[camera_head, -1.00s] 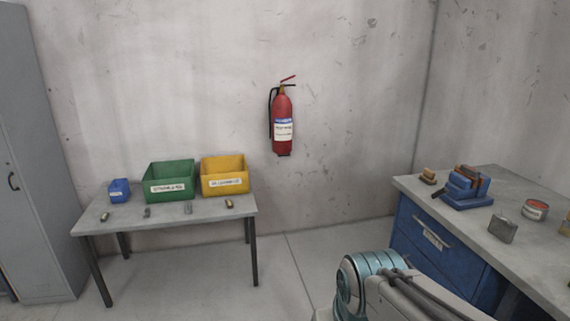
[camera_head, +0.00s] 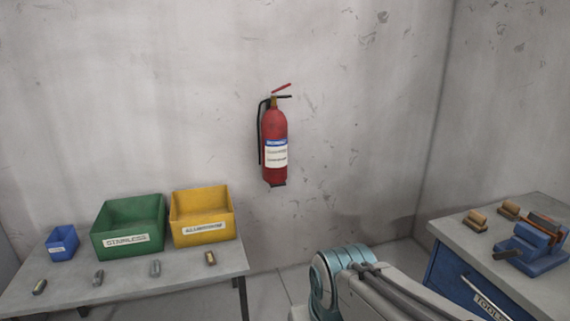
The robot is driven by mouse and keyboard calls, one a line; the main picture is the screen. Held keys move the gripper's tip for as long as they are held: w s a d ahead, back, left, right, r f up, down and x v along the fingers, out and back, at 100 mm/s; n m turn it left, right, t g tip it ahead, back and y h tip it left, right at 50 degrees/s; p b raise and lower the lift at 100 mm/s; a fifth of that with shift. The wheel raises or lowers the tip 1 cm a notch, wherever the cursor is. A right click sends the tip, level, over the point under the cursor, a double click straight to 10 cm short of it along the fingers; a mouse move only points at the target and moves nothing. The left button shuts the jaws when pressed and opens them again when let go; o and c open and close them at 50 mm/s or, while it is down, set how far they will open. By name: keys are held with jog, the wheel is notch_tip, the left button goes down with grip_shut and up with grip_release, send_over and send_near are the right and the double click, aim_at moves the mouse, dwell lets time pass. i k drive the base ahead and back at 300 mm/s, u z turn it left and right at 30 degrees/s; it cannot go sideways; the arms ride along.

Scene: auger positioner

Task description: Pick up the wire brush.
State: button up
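No object shows clearly enough to be named the wire brush for certain. Two small brown blocks lie on the workbench at the right: one brown block (camera_head: 474,220) near its left corner and another brown block (camera_head: 509,209) behind it. Either might be a brush, but the bristles cannot be made out. A longer orange-brown piece (camera_head: 546,222) shows at the blue vise, partly cut by the right edge. My arm shows at the bottom centre; my gripper is out of view.
The workbench (camera_head: 455,232) has a blue vise (camera_head: 530,250) and a drawer front. At left, a grey table (camera_head: 130,283) holds a green bin (camera_head: 130,225), a yellow bin (camera_head: 202,217), a small blue bin (camera_head: 62,243) and several small metal pieces. A fire extinguisher (camera_head: 274,150) hangs between.

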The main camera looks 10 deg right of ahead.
aim_at(509, 209)
jog(key=z, duration=0.25)
jog(key=i, duration=1.55)
jog(key=z, duration=1.25)
jog(key=i, duration=0.75)
jog(key=z, duration=1.3)
jog(key=i, duration=0.55)
jog(key=z, duration=0.45)
